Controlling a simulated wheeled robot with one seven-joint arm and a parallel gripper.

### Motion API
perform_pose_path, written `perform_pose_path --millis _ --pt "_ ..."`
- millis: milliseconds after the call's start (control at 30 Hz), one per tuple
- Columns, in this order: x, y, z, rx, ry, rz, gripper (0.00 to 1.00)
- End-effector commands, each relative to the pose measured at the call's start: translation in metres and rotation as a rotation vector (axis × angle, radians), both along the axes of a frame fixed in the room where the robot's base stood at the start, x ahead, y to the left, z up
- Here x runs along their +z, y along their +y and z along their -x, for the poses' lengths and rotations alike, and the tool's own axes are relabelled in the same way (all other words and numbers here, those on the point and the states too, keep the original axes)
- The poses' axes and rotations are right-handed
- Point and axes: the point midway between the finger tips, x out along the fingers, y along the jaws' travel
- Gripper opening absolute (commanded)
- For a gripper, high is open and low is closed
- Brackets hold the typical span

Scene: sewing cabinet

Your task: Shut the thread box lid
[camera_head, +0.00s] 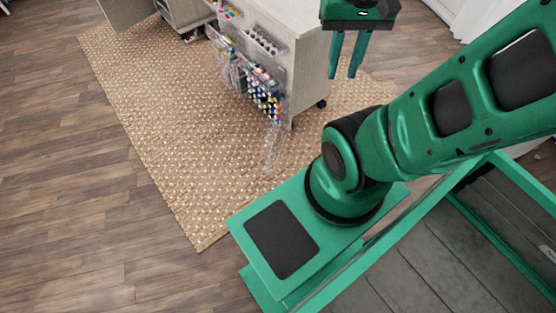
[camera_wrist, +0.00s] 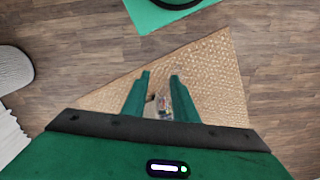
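A clear box holding many colourful thread spools (camera_head: 265,92) is fixed to the side of the pale sewing cabinet (camera_head: 306,75). A faint transparent panel (camera_head: 271,150) hangs below it over the rug; it looks like the box's lid standing open, but its edges are hard to make out. My gripper (camera_head: 346,74) is open and empty, to the right of the box and apart from it, fingers pointing down. In the wrist view my gripper (camera_wrist: 160,77) also shows open, with small blurred items (camera_wrist: 164,104) partly visible between its fingers.
Clear holders with small bottles (camera_head: 262,40) and other supplies (camera_head: 228,62) are on the cabinet beside the spools. A woven rug (camera_head: 165,115) covers the floor around it. Wood floor (camera_head: 70,180) lies clear to the left. The cabinet has a caster (camera_head: 321,104).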

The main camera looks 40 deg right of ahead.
Motion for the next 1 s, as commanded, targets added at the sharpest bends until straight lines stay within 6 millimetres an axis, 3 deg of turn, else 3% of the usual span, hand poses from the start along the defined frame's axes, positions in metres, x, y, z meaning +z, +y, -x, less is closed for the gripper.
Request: perform_pose_path --millis 233,367,467,767,1000 --pt "0.003 -0.002 0.008 -0.012 -0.012 0.003 0.26" --pt "-0.005 -0.001 -0.011 -0.059 -0.003 0.014 0.26" --pt "-0.017 -0.012 -0.034 -0.122 0.004 0.025 0.26" --pt "-0.08 -0.047 -0.105 -0.329 0.005 0.036 0.26" --pt "-0.149 -0.068 -0.152 -0.503 -0.001 0.008 0.26"
